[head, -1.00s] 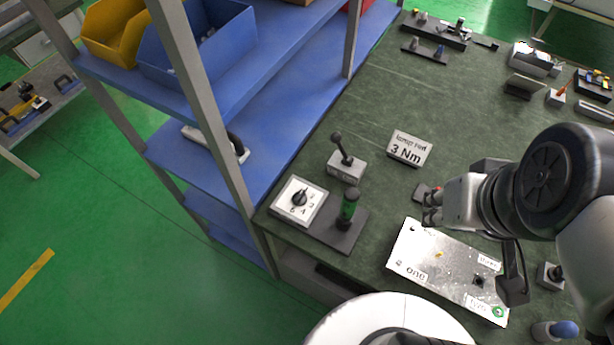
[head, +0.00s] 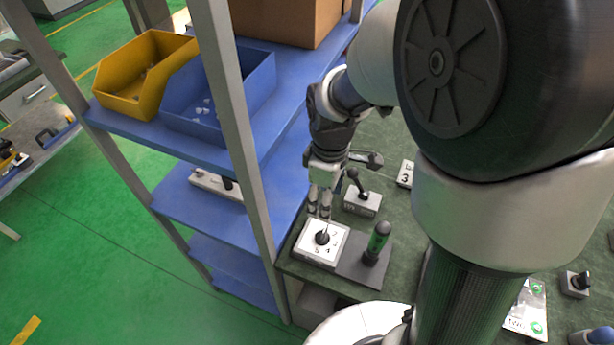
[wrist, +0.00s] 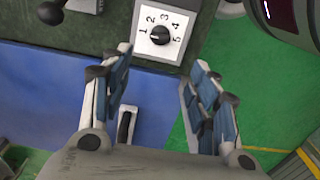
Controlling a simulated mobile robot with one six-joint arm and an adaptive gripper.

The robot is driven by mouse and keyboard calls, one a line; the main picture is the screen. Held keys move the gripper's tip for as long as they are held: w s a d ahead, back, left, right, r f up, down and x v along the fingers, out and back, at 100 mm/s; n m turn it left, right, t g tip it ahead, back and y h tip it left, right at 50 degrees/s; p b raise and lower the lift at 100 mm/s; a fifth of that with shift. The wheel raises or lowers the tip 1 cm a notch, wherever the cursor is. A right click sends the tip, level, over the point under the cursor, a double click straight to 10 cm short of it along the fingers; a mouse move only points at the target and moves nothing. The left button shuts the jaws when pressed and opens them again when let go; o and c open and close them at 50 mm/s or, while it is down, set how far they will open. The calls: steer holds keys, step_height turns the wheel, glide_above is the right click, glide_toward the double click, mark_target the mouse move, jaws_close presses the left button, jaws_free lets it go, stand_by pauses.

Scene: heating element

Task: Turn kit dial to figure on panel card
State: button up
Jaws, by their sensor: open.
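The white kit dial plate with its black knob (head: 322,238) sits at the table's left corner, with numbers around the knob. It also shows in the wrist view (wrist: 159,36), ahead of the fingers. I cannot tell surely which number the knob points to. My gripper (head: 319,208) points down just behind the dial, apart from the knob. In the wrist view my gripper (wrist: 161,62) is open and empty, its fingers spread to either side below the dial.
My arm covers much of the table.

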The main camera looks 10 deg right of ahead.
mark_target(323, 234)
step_height(323, 234, down, 16)
steer(key=b, duration=0.5)
steer(key=shift+r, duration=0.1)
steer(key=shift+c, duration=0.6)
steer(key=c, duration=0.9)
